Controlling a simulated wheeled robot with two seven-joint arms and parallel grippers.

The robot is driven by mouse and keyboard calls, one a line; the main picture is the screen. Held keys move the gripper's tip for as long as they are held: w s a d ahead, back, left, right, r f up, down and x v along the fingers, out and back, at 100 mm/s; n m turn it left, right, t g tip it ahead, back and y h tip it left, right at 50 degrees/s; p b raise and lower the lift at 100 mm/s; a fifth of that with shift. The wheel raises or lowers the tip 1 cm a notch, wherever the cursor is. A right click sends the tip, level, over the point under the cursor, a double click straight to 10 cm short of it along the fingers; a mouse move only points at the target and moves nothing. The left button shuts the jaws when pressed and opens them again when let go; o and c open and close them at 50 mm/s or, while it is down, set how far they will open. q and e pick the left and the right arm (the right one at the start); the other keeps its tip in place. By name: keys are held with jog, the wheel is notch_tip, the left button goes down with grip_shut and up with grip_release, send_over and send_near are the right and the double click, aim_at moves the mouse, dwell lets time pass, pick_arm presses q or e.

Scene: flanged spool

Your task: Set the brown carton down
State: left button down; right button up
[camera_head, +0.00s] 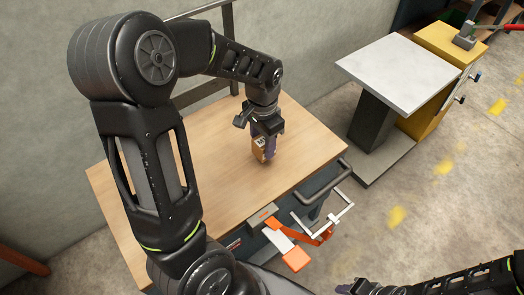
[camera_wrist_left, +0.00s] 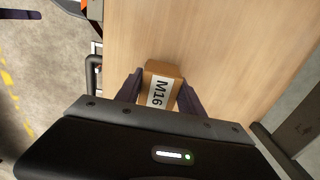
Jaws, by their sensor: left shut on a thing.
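The brown carton (camera_head: 259,151) is small and box-shaped, with a white label. In the left wrist view the carton (camera_wrist_left: 161,88) shows the label "M16". My left gripper (camera_head: 266,148) is shut on it, with one dark finger on each side. The carton is over the wooden tabletop (camera_head: 205,150), toward its right part. I cannot tell whether its underside touches the wood. Part of my right arm shows at the lower right of the head view, and its gripper (camera_head: 356,288) is at the bottom edge, its jaw state unclear.
The tabletop around the carton is clear. A grey handle (camera_head: 325,183) and an orange and white clamp-like tool (camera_head: 290,245) are at the table's front edge. A grey-topped stand (camera_head: 398,68) and a yellow cabinet (camera_head: 450,48) stand to the right.

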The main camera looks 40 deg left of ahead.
aim_at(263, 153)
pick_arm(q)
jog(key=shift+f, duration=1.85)
jog(key=shift+f, duration=0.2)
jog(key=c, duration=0.7)
grip_release()
notch_tip(263, 153, up, 12)
jog(key=shift+r, duration=0.2)
